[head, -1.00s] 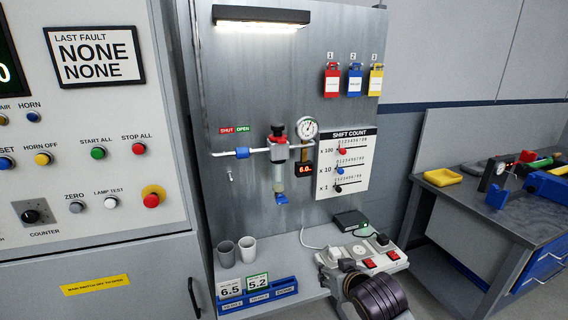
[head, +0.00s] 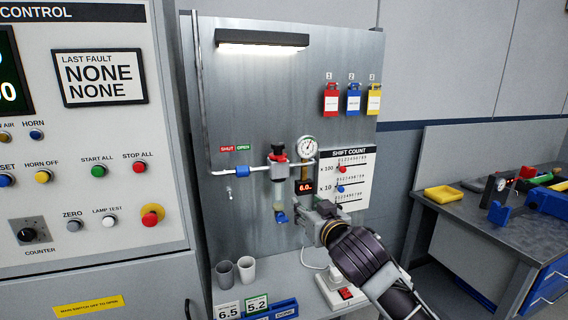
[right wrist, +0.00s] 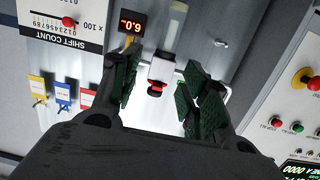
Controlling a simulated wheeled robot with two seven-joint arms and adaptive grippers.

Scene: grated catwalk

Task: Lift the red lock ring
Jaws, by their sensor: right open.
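The red lock ring (head: 278,156) sits around the black knob on top of the pressure regulator (head: 278,170), on the pipe of the steel panel. In the right wrist view, which is upside down, the red ring (right wrist: 155,87) shows below the white regulator body (right wrist: 161,68), in the gap between the fingers. My right gripper (head: 308,216) is below and right of the regulator, in front of the panel. Its green-padded fingers (right wrist: 158,88) are open and nothing is held between them. My left gripper is not in view.
A round gauge (head: 306,145) and a red 6.0 display (head: 304,187) are right of the regulator. The shift count board (head: 348,170) is behind my right gripper. Two cups (head: 247,269) and a socket strip (head: 338,290) are on the shelf below.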

